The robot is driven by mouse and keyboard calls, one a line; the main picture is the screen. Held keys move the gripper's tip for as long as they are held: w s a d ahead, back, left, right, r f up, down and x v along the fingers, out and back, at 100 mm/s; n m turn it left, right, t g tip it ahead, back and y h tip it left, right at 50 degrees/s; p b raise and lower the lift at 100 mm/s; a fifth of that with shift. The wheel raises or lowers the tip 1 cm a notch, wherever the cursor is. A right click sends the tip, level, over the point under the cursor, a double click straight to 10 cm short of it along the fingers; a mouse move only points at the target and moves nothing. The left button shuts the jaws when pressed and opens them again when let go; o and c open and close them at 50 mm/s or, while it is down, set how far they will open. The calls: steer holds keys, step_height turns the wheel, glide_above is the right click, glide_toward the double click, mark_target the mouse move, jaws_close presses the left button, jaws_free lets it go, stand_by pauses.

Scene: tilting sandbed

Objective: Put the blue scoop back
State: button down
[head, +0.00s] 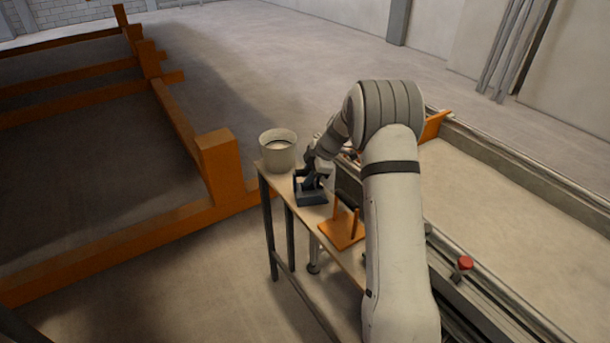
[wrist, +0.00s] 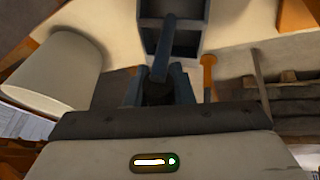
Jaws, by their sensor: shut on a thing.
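My gripper (head: 315,176) is over the narrow table, just above a dark blue box-like shape (head: 311,198). In the wrist view my gripper (wrist: 160,86) is shut on the blue scoop's handle (wrist: 164,48), which points away from the fingers. Beyond the fingers, the blue box-like shape (wrist: 190,43) shows walls and a cross-piece behind the handle. I cannot tell whether this is the scoop's own pan or a holder under it. It looks to be at or very near the tabletop, and the contact is hidden.
A white bucket (head: 278,155) stands at the table's far end, close left of my gripper; it also fills the left of the wrist view (wrist: 55,72). An orange stand with upright pegs (head: 341,232) is nearer on the table. The sandbed (head: 480,200) lies to the right.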

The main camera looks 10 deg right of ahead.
steer(key=shift+f, duration=0.1)
steer(key=c, duration=1.3)
jaws_free()
steer(key=shift+o, duration=0.2)
steer(key=b+v, duration=0.2)
steer(key=v, duration=1)
steer(key=s+a+r+m+h, duration=0.15)
steer(key=s+r+m, duration=0.25)
steer(key=s, duration=0.4)
steer(key=s+a+r+m+h, duration=0.1)
steer(key=s+a+r+m, duration=0.2)
steer(key=s, duration=0.6)
steer(key=s+f+m+h, duration=0.2)
steer(key=s+m, duration=0.9)
steer(key=s, duration=1)
steer(key=shift+a+f+m, duration=0.2)
steer(key=shift+a+m, duration=0.1)
steer(key=shift+a, duration=0.05)
